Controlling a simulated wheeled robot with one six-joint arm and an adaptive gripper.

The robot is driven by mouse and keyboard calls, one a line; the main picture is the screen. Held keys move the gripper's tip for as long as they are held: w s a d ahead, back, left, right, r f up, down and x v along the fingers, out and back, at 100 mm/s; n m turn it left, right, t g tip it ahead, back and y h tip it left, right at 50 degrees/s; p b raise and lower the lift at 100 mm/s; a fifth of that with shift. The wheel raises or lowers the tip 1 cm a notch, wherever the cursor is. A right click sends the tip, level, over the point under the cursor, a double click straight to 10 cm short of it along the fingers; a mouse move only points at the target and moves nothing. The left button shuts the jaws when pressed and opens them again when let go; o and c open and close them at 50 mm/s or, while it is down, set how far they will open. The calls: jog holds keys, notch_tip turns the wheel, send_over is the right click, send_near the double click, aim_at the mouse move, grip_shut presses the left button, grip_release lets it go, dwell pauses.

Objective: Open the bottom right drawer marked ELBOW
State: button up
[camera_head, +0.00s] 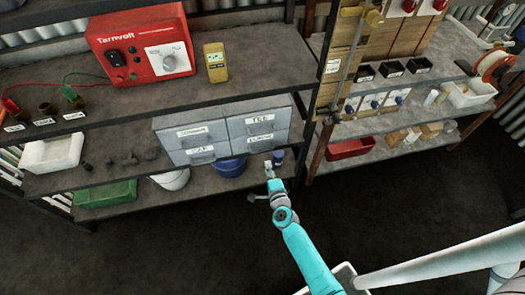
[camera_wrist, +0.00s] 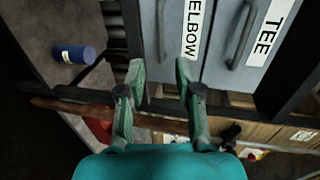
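A grey drawer cabinet (camera_head: 222,131) stands on the middle shelf in the head view. Its bottom right drawer (camera_head: 259,142) carries the ELBOW label and looks closed. In the wrist view, turned on its side, the ELBOW label (camera_wrist: 192,28) and a dark bar handle (camera_wrist: 163,32) show beyond my fingers. The TEE label (camera_wrist: 268,30) and its handle (camera_wrist: 243,38) are to the right. My gripper (camera_wrist: 160,72) is open and empty, with its fingertips apart and the ELBOW handle beyond the gap. In the head view my gripper (camera_head: 269,172) is just below the cabinet's right end.
A blue bucket (camera_head: 230,167) is under the cabinet. A wooden upright (camera_head: 318,152) and a red tray (camera_head: 350,148) are to the right. The floor in front is clear.

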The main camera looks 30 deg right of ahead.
aim_at(262, 151)
jog(key=x, duration=1.1)
grip_shut()
